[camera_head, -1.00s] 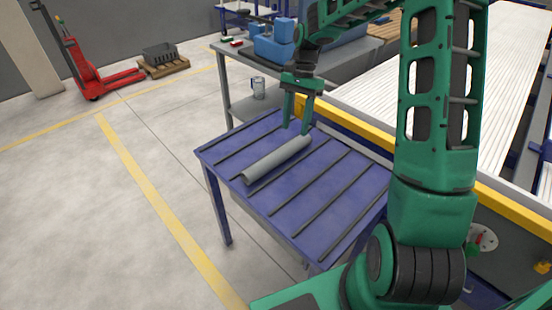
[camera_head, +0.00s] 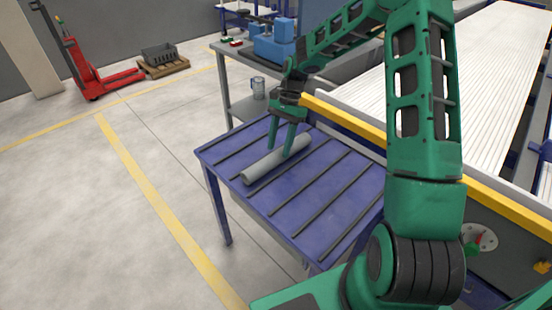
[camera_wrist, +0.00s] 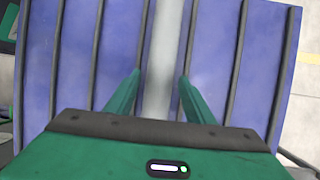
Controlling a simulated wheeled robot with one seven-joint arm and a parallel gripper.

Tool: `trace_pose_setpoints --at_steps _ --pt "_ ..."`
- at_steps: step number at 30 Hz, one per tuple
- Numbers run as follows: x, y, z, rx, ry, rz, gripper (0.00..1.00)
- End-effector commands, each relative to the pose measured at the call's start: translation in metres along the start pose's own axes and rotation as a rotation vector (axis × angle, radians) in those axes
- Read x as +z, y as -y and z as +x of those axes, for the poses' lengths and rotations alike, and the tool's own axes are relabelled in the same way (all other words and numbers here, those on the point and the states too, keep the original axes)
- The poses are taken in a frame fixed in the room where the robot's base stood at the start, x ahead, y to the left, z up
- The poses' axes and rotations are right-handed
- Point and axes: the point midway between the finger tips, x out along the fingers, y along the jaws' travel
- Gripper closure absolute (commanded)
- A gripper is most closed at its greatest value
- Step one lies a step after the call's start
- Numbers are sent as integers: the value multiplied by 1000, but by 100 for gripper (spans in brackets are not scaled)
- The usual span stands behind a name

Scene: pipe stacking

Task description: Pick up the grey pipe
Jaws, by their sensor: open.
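The grey pipe (camera_head: 262,168) lies on the blue table (camera_head: 290,213), along its dark strips. In the wrist view the pipe (camera_wrist: 164,50) runs up the middle of the picture, between the two green fingers. My gripper (camera_head: 279,153) is open, pointing down over the pipe. Its fingers lie one on each side of the pipe, and in the wrist view the gripper (camera_wrist: 160,78) shows a gap beside the pipe at each tip. Whether the fingers touch the pipe cannot be told. The part of the pipe under my gripper is partly hidden.
A conveyor with a yellow edge (camera_head: 345,117) runs close behind and right of the table. A grey bench (camera_head: 235,80) with a blue machine (camera_head: 272,45) stands at the back. A red pallet truck (camera_head: 90,75) is far left. The floor left of the table is clear.

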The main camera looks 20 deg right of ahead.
Motion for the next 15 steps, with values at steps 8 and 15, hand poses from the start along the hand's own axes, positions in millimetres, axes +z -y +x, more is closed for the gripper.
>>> trace_pose_setpoints --at_steps 8,15 --pt "0 -1 32 0 0 0 52" --pt "0 0 34 -1 0 0 52"
